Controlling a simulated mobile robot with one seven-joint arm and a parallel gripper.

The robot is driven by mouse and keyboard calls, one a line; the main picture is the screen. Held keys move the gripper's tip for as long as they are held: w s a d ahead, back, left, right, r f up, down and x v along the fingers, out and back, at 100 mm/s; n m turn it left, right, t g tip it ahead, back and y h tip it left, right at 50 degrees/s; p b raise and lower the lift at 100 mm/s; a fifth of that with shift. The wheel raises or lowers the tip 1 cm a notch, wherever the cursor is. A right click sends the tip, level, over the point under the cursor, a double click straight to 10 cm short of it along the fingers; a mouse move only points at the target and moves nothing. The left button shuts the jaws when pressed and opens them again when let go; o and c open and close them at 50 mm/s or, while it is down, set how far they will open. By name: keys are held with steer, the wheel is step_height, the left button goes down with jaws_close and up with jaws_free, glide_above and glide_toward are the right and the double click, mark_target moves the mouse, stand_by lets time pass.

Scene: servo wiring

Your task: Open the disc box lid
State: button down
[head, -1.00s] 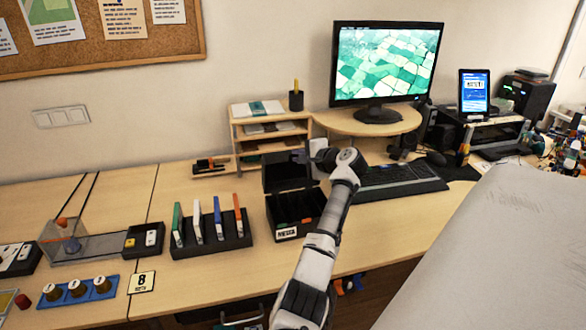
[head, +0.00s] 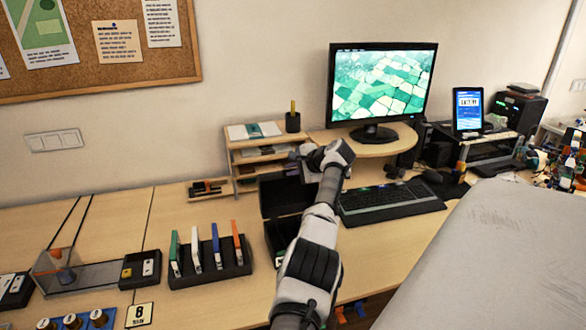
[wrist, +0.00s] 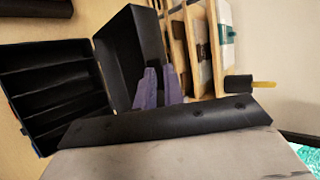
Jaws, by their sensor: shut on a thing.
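The disc box is black, with its lid standing open. In the head view the lid (head: 277,194) rises at the back of the box body (head: 279,236), whose right side my arm hides. In the wrist view the slotted body (wrist: 48,88) is at left and the lid (wrist: 128,50) is beside it, swung well away from the opening. My gripper (head: 298,164) is at the upper part of the lid. In the wrist view its purple-grey fingers (wrist: 159,88) are close together at the lid's edge, shut on it; the exact contact is partly hidden.
A wooden shelf (head: 235,160) with papers stands close behind the lid. A rack (head: 210,273) of coloured cases is left of the box. A keyboard (head: 390,204) lies to the right, below the monitor (head: 383,85).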

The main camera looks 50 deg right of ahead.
steer(key=shift+a+f, duration=0.1)
steer(key=shift+f, duration=0.5)
steer(key=c, duration=1.6)
jaws_free()
steer(key=shift+f, duration=0.1)
steer(key=shift+r, duration=0.35)
steer(key=b+v, duration=0.4)
steer(key=v, duration=0.9)
steer(key=shift+s+r, duration=0.2)
steer(key=shift+s, duration=0.05)
